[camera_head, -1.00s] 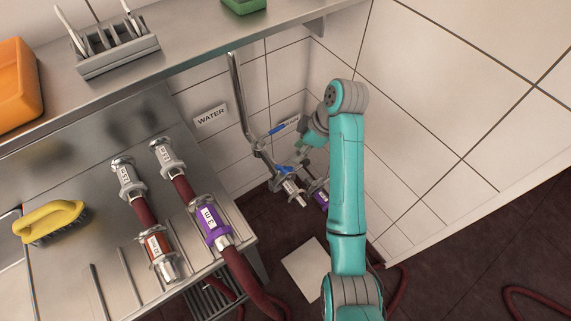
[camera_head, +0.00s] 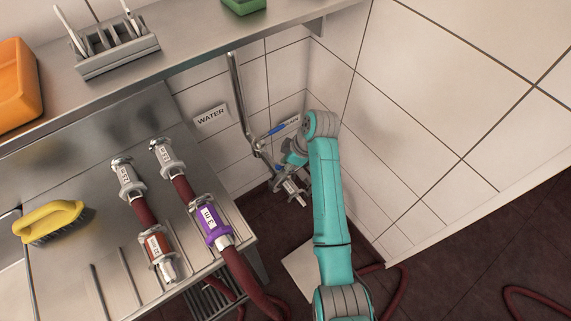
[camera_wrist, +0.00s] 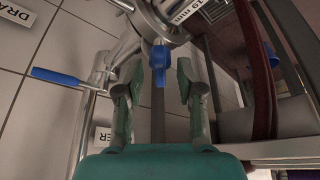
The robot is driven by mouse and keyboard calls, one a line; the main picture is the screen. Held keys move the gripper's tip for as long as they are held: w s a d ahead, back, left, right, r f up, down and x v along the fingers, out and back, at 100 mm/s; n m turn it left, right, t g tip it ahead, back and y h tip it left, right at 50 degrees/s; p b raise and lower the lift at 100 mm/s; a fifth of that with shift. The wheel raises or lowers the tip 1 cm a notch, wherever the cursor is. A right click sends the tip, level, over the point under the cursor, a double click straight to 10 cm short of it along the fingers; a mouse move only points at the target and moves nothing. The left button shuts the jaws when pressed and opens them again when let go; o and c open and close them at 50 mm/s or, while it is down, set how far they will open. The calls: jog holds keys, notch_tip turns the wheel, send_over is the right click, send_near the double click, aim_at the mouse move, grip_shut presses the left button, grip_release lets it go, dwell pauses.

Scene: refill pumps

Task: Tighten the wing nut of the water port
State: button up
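The water port's metal coupling (camera_head: 292,188) sits low by the wall in the head view, at the lower end of the pipe. In the wrist view the coupling (camera_wrist: 188,12) carries a white size label, and its blue wing nut (camera_wrist: 160,64) hangs below it. My gripper (camera_wrist: 160,75) is open, with one green fingertip on each side of the wing nut. Gaps show on both sides, so the fingers do not appear to press on it. In the head view my gripper (camera_head: 291,164) is at the port, partly hidden by my arm.
A metal pipe (camera_head: 238,95) with a blue valve lever (camera_head: 283,128) rises beside the port. The WATER sign (camera_head: 211,116) is on the tiled wall. Hoses with couplings, including a purple one (camera_head: 211,221), lie on the steel bench left. A shelf (camera_head: 190,50) overhangs.

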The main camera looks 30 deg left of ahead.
jog(key=shift+c, duration=0.2)
grip_shut()
